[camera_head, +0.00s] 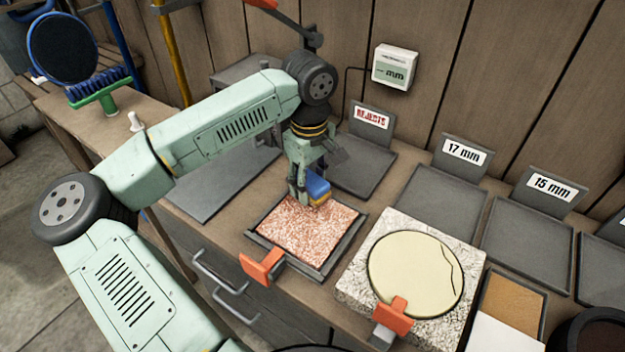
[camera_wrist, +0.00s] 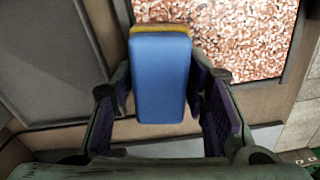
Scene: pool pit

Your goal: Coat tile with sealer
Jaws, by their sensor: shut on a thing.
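A speckled pink-red tile (camera_head: 305,229) lies in a dark frame (camera_head: 330,267) on the bench; its surface also shows in the wrist view (camera_wrist: 240,35). My gripper (camera_head: 308,192) is at the tile's upper edge, shut on a blue block with a yellow layer, which looks like a sponge applicator (camera_head: 318,187). In the wrist view the applicator (camera_wrist: 160,75) sits between my gripper's fingers (camera_wrist: 165,105), its yellow end toward the tile. I cannot tell whether it touches the tile. No clear coated area can be made out.
An orange clamp (camera_head: 262,266) sits at the frame's front edge. A round cream disc (camera_head: 415,273) lies on a pale stone slab (camera_head: 352,285) to the right. Labelled grey trays (camera_head: 440,205) stand behind. A flat grey panel (camera_head: 215,185) lies to the left.

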